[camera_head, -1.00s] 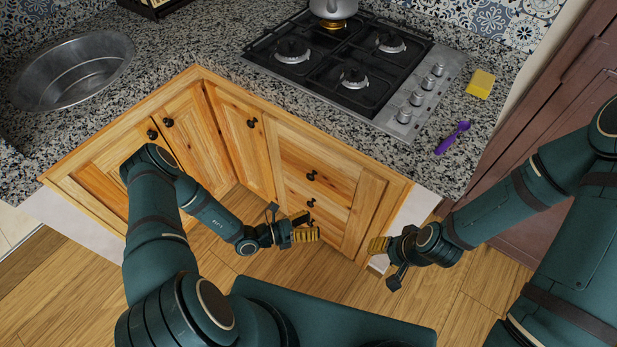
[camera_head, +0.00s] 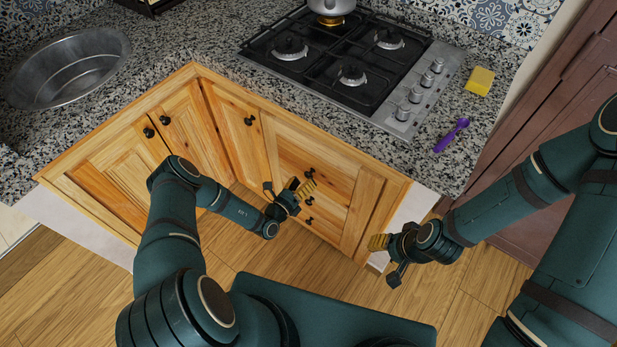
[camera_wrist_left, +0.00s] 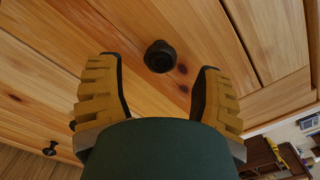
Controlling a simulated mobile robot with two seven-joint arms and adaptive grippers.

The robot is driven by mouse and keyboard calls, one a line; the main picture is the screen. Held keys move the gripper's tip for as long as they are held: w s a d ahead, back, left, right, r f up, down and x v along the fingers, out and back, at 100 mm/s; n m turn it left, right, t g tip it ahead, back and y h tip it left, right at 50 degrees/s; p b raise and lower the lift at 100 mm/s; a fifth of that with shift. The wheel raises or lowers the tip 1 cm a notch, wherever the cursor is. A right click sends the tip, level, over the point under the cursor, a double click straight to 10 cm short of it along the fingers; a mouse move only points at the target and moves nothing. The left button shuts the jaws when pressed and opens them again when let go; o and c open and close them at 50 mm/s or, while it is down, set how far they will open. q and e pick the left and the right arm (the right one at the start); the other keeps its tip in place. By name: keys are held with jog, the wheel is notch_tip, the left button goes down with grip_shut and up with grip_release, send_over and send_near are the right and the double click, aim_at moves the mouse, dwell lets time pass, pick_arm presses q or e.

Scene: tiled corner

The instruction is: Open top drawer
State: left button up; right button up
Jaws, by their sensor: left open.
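The wooden drawer stack shows in the head view below the stove, with the top drawer (camera_head: 335,172) uppermost. Its dark round knob (camera_head: 310,172) is just beyond my left gripper (camera_head: 300,190). In the left wrist view a dark knob (camera_wrist_left: 160,56) stands out from the wood, centred between the two yellow fingers of my left gripper (camera_wrist_left: 158,90). The fingers are open and apart from the knob. The drawer front looks flush with the cabinet. My right gripper (camera_head: 378,242) hangs right of the cabinet, away from the drawers; its finger gap is unclear.
Lower knobs (camera_head: 309,201) sit below the gripper. The granite counter (camera_head: 200,45) overhangs the cabinet and bears a stove (camera_head: 350,70), a sink (camera_head: 68,68), a yellow sponge (camera_head: 479,81) and a purple utensil (camera_head: 451,135). The wooden floor in front is clear.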

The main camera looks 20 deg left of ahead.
aim_at(308, 177)
pick_arm(q)
jog(key=shift+x, duration=1.6)
pick_arm(e)
jog(key=shift+f, duration=0.3)
